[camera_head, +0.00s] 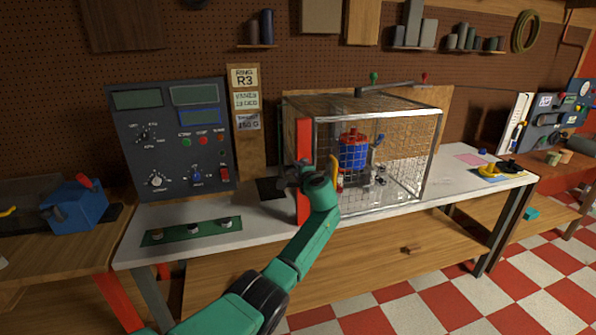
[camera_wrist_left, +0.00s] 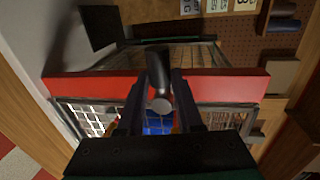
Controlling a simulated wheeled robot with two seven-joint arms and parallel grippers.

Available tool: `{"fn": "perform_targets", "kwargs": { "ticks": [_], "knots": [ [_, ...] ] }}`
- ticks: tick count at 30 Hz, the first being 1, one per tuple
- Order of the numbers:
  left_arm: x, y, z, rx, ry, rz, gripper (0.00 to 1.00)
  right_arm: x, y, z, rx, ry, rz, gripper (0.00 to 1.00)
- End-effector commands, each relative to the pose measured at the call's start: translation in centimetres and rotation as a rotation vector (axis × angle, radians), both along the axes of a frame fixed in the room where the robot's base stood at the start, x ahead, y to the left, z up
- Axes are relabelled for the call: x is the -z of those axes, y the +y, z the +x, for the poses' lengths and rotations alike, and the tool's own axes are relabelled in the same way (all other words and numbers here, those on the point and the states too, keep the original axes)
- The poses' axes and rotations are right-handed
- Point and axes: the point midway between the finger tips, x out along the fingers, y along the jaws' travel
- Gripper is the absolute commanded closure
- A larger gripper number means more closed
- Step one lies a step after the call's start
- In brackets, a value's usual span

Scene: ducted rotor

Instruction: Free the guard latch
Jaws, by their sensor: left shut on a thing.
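The guard is a wire-mesh cage (camera_head: 408,155) on the white bench, with a red upright bar (camera_head: 304,136) at its front left. In the left wrist view the red bar (camera_wrist_left: 225,86) crosses the picture. A dark rounded handle (camera_wrist_left: 158,72), seemingly the guard latch, stands out from the bar. My left gripper (camera_head: 290,180) is at the red bar. In the wrist view its two fingers (camera_wrist_left: 158,100) are shut on the dark handle from either side. The blue and red rotor unit (camera_head: 353,152) is inside the cage. My right gripper is not in view.
A grey control panel (camera_head: 170,140) stands left of the cage. A green strip with several knobs (camera_head: 191,231) lies at the bench's front left. A yellow and black object (camera_head: 497,170) is at the right end. The bench front between cage and right end is mostly clear.

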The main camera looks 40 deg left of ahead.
Motion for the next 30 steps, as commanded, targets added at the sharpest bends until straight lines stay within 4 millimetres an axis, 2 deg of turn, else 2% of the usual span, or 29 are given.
{"fn": "perform_targets", "kwargs": {
  "ticks": [3, 4, 6, 16, 20, 24, 30],
  "knots": [
    [-0.5, 0.3, -0.1, -0.005, -0.003, 0.009, 1.0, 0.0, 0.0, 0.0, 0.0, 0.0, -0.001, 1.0],
    [-0.5, 0.3, -0.1, -0.005, -0.003, 0.01, 0.58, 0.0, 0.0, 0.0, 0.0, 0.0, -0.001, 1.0],
    [-0.5, 0.3, -0.1, -0.005, -0.004, 0.009, 0.36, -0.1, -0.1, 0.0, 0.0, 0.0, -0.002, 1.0],
    [-0.2, 0.0, -0.1, -0.001, -0.003, 0.004, 0.36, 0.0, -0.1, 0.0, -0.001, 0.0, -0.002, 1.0],
    [-0.3, -0.8, -0.5, 0.001, -0.004, 0.003, 0.36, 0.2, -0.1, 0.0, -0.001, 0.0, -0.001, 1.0],
    [-0.6, -2.4, -1.8, 0.0, -0.005, 0.001, 0.36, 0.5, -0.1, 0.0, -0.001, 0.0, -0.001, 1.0],
    [-1.2, -6.7, -4.7, 0.001, -0.006, 0.001, 0.36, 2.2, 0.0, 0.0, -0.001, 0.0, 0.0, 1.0]
  ]
}}
